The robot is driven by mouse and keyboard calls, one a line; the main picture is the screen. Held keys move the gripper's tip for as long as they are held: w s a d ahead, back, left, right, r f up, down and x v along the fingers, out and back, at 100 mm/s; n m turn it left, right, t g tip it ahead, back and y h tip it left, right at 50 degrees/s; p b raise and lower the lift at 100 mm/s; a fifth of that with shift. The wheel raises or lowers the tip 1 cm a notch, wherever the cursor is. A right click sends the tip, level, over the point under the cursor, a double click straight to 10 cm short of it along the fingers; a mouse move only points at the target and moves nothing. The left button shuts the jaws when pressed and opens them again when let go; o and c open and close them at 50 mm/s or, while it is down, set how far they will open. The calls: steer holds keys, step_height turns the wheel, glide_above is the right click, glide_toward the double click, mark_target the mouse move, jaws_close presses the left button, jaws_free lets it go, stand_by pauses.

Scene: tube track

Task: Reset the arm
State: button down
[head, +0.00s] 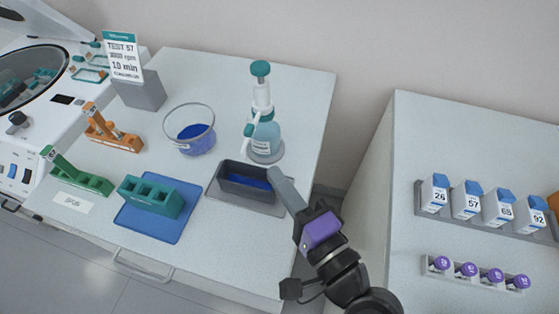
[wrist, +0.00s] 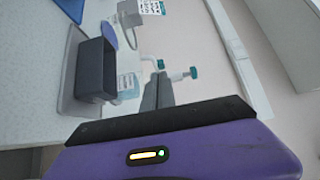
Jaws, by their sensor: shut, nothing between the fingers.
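My arm reaches up from the bottom of the head view, and my gripper (head: 277,175) is just right of a dark grey trough (head: 232,192) with blue inside. In the wrist view my gripper (wrist: 158,88) shows its fingers together, with nothing between them. The same trough stands to the left of the fingers there. I cannot tell from the head view whether the gripper touches the trough's edge.
A dispenser bottle (head: 264,135), a glass bowl (head: 190,130), a teal rack (head: 150,196) on a blue mat, and orange (head: 115,135) and green (head: 80,177) racks stand on the left bench. A gap separates it from the right bench (head: 400,170), which bears labelled boxes and purple-capped tubes.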

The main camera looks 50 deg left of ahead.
steer(key=shift+s+d, duration=0.9)
steer(key=shift+d, duration=0.2)
